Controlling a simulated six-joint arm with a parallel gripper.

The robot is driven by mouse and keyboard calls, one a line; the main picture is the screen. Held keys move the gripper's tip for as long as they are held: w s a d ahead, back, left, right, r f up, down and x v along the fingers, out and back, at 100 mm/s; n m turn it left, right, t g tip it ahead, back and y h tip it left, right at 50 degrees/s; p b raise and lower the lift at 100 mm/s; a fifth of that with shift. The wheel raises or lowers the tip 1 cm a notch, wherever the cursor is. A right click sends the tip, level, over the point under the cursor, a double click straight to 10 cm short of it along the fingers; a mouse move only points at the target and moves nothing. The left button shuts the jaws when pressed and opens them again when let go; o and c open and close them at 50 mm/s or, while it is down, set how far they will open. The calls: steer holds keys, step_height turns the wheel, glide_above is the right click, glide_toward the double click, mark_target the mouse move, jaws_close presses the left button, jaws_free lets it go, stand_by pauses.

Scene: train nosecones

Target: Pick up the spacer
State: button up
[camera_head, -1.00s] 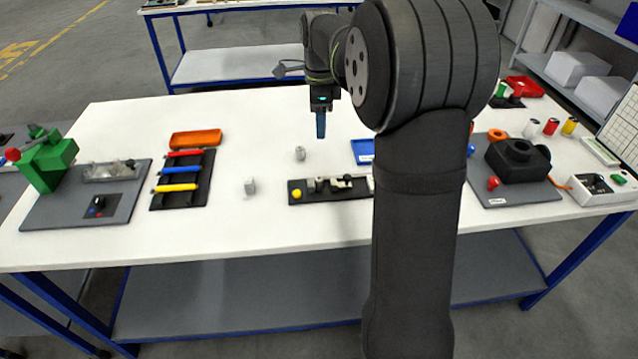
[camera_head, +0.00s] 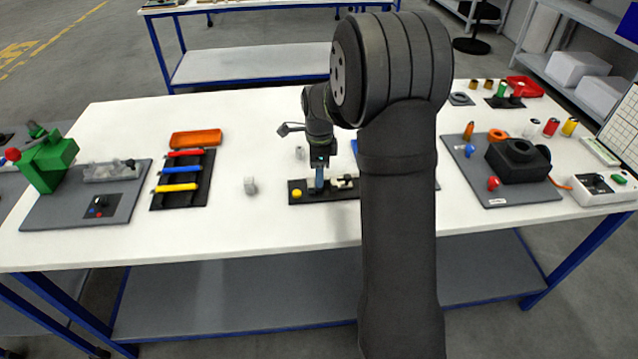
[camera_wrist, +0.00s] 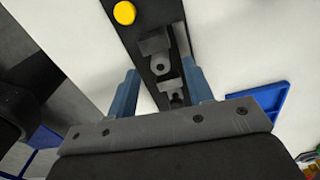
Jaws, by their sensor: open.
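I cannot tell for sure which part is the spacer. A small light grey block (camera_head: 250,186) stands on the white table, left of a black fixture (camera_head: 326,199). A small grey cylindrical part (camera_head: 299,153) stands behind the fixture. The fixture carries grey parts and a yellow button (camera_head: 297,193). My gripper (camera_head: 319,186) points down over the middle of the fixture, open. In the wrist view, my open gripper (camera_wrist: 163,84) has its blue fingers on either side of the fixture's strip. A grey block with a round hole (camera_wrist: 157,48) and a smaller grey holed piece (camera_wrist: 174,90) show there.
A black rack (camera_head: 181,200) with red, blue and yellow handles lies to the left, with an orange tray (camera_head: 196,138) behind it. A blue tray (camera_wrist: 262,100) lies beside the fixture. A grey board with a black housing (camera_head: 516,157) stands to the right. The front table edge is clear.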

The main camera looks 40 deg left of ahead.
step_height(320, 180, down, 2)
steer(key=shift+f, duration=0.1)
jaws_close()
